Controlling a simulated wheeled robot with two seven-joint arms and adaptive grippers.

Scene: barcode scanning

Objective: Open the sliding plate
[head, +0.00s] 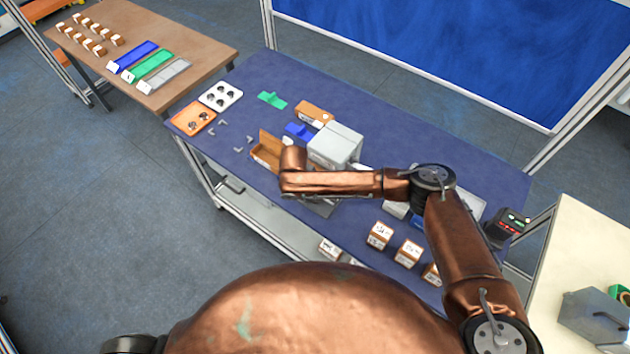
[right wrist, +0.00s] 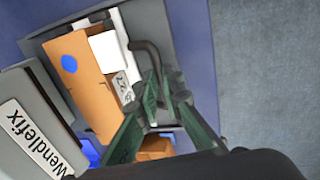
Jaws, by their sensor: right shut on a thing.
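In the right wrist view, my right gripper (right wrist: 164,84) has its green fingers closed around a dark bent handle (right wrist: 146,52). The handle stands at the edge of a grey plate or tray (right wrist: 153,18), which I take for the sliding plate. How far the plate is open cannot be told. A grey housing (right wrist: 28,125) labelled "Wendlefix" is beside it. In the head view, the grey housing (head: 338,143) stands on the blue table, and a grey plate edge (head: 322,209) shows below my right arm. The arm hides my right gripper there. My left gripper is out of view.
A brown box with a blue dot (right wrist: 68,62) and a white block (right wrist: 108,52) lie close to the handle. An open brown box (head: 268,145) is left of the housing. Labelled boxes (head: 380,234) stand along the front of the blue table (head: 270,80). A scanner (head: 510,224) is at the right.

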